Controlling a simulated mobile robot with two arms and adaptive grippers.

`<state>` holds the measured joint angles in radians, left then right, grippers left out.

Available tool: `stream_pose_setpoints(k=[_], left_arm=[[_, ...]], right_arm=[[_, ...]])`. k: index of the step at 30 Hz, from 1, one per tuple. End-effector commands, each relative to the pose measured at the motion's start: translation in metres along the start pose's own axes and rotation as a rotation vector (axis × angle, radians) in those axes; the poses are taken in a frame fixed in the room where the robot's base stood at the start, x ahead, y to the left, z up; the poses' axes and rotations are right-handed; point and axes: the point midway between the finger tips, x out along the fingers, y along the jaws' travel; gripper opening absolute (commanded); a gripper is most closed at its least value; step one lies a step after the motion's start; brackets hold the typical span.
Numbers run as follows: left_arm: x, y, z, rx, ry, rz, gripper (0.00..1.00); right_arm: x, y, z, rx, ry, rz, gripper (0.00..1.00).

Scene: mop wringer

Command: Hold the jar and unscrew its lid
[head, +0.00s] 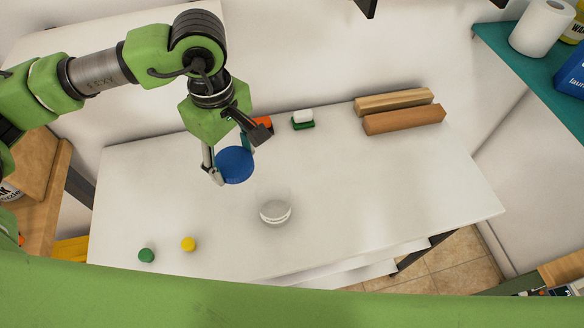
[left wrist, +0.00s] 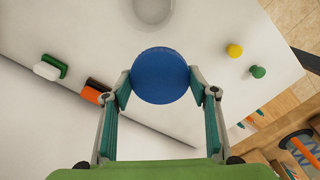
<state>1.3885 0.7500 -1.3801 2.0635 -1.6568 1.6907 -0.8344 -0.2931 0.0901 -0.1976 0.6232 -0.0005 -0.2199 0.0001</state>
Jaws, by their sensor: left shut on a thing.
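The blue lid (head: 236,165) is between the fingers of my left gripper (head: 232,160), which is shut on its rim. In the left wrist view the round blue lid (left wrist: 161,75) sits between the two fingertips. The jar (head: 275,210), clear with a pale label, stands on the white table (head: 370,185) to the right of and nearer than the lid, apart from it. Part of the jar also shows at the top edge of the left wrist view (left wrist: 153,10). My right gripper is not in view.
An orange object (head: 262,122), a green-and-white sponge-like block (head: 303,120) and two long brown blocks (head: 404,119) lie along the back. The table's right part is clear.

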Motion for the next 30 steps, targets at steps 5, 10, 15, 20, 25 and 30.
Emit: stream_pose_setpoints(k=[5,10,15,20,25,30], left_arm=[[-0.017,0.024,0.015,-0.425,-0.003,-0.002,0.28],[-0.028,0.044,0.029,-0.834,-0.003,-0.002,0.28],[-0.039,0.062,0.046,-1.245,-0.002,-0.003,0.28],[-0.048,0.076,0.062,-1.618,0.000,-0.004,0.28],[-0.053,0.086,0.075,-1.920,0.000,-0.002,0.28],[-0.055,0.090,0.082,-2.080,0.000,0.000,0.28]], right_arm=[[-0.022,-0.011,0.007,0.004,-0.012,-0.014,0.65],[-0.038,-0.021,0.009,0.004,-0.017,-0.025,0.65],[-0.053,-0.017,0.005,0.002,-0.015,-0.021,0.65],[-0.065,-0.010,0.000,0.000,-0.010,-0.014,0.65],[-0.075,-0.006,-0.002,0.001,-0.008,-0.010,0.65],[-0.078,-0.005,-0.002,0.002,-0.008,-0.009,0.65]])
